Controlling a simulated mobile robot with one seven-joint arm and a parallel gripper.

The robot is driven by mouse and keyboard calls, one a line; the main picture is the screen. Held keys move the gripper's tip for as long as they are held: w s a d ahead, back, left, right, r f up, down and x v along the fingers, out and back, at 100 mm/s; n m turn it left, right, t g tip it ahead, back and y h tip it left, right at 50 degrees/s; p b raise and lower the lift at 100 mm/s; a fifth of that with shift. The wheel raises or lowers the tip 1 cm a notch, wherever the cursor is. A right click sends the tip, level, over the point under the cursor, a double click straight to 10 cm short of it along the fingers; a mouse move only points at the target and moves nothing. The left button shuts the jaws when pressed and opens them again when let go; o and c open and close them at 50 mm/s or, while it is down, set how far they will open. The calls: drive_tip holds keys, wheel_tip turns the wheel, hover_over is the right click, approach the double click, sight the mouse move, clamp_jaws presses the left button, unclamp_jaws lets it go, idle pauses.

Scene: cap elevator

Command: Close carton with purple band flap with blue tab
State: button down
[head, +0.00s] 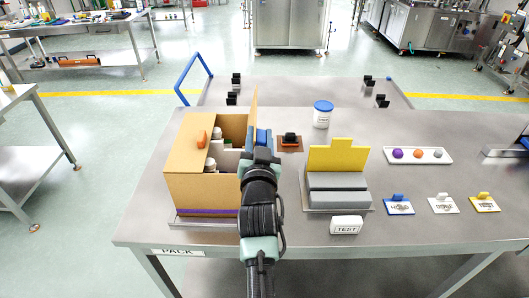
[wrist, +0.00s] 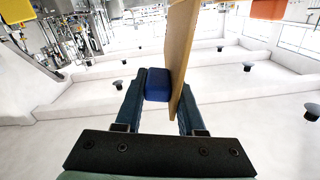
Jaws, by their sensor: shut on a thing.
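The tan carton (head: 200,195) with a purple band (head: 208,212) low on its front stands at the left of the table in the head view. Its flap with the blue tab (head: 254,103) stands roughly upright at the right side. My gripper (head: 261,138) is at that flap. In the wrist view my gripper (wrist: 168,88) is shut on the flap (wrist: 180,50), with the blue tab (wrist: 157,84) between the fingers. A left flap with an orange tab (head: 202,138) appears to lie over the carton's left part. White-capped items (head: 215,133) show in the opening.
Right of my arm stand a grey block fixture with a yellow plate (head: 336,155), a TEST box (head: 346,225) and a blue-lidded jar (head: 322,115). A tray of balls (head: 417,155) and tabbed cards (head: 398,205) lie farther right. An orange-brown pad (head: 289,145) is close behind my gripper.

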drive_tip(key=a+n+b, duration=0.1)
drive_tip(key=a+n, duration=0.1)
drive_tip(key=n, duration=0.1)
drive_tip(key=a+f+n+b, duration=0.4)
drive_tip(key=a+n+b, duration=0.3)
drive_tip(key=n, duration=0.4)
drive_tip(key=shift+a+f+b, duration=0.25)
drive_tip(key=shift+a+b, duration=0.05)
drive_tip(key=shift+a, duration=0.6)
drive_tip(key=shift+s+f, duration=0.1)
drive_tip(key=shift+f, duration=0.15)
idle(3.0)
drive_tip(key=c, duration=0.6)
unclamp_jaws()
drive_tip(key=shift+r, duration=0.2)
